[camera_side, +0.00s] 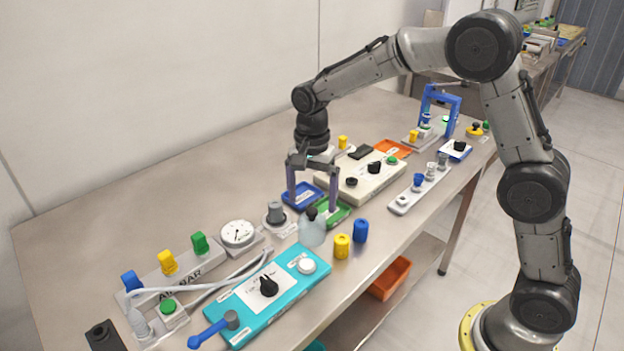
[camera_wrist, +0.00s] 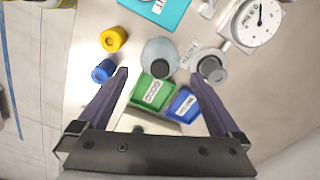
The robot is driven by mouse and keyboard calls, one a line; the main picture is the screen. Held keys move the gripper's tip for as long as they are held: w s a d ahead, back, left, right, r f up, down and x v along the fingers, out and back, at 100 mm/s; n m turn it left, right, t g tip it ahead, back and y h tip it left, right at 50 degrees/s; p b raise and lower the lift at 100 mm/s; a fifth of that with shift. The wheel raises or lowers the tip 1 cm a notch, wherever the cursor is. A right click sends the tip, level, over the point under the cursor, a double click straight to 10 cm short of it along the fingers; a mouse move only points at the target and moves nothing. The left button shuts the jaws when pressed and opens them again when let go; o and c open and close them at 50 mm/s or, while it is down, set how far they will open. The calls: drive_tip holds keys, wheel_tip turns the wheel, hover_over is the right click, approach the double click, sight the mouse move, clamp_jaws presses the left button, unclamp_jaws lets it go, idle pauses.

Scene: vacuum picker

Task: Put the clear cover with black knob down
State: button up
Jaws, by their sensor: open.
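The clear dome-shaped cover (camera_side: 312,234) with a black knob (camera_side: 311,213) appears to stand upright on the steel table, in front of the green tray. It also shows in the wrist view (camera_wrist: 157,50), with its knob (camera_wrist: 160,69) facing the camera. My gripper (camera_side: 312,208) is open and empty, pointing down over the cover. In the wrist view my fingertips (camera_wrist: 160,75) are wide apart on either side of the knob, and I see no contact. Their exact height above the cover is hard to tell.
A green tray (camera_side: 336,215) and a blue tray (camera_side: 301,196) lie close behind. Yellow (camera_side: 342,246) and blue (camera_side: 361,231) cylinders stand to the right. A grey-knobbed fixture (camera_side: 275,213) and dial gauge (camera_side: 238,234) stand left. A teal panel (camera_side: 268,292) lies in front.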

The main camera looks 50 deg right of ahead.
wheel_tip(320, 180, up, 5)
drive_tip(key=shift+f, duration=0.2)
drive_tip(key=shift+s+r, duration=0.15)
drive_tip(key=shift+r, duration=0.2)
drive_tip(key=s+d+r+n+t, duration=0.1)
drive_tip(key=s+r+n+t, duration=0.2)
drive_tip(key=s, duration=0.4)
drive_tip(key=s+d+r+n, duration=0.2)
drive_tip(key=s+r+n, duration=0.25)
drive_tip(key=s, duration=0.35)
drive_tip(key=s+d+f+n+t, duration=0.1)
drive_tip(key=s+n, duration=0.5)
drive_tip(key=s, duration=0.7)
drive_tip(key=shift+f+t, duration=0.6)
drive_tip(key=shift+t, duration=0.2)
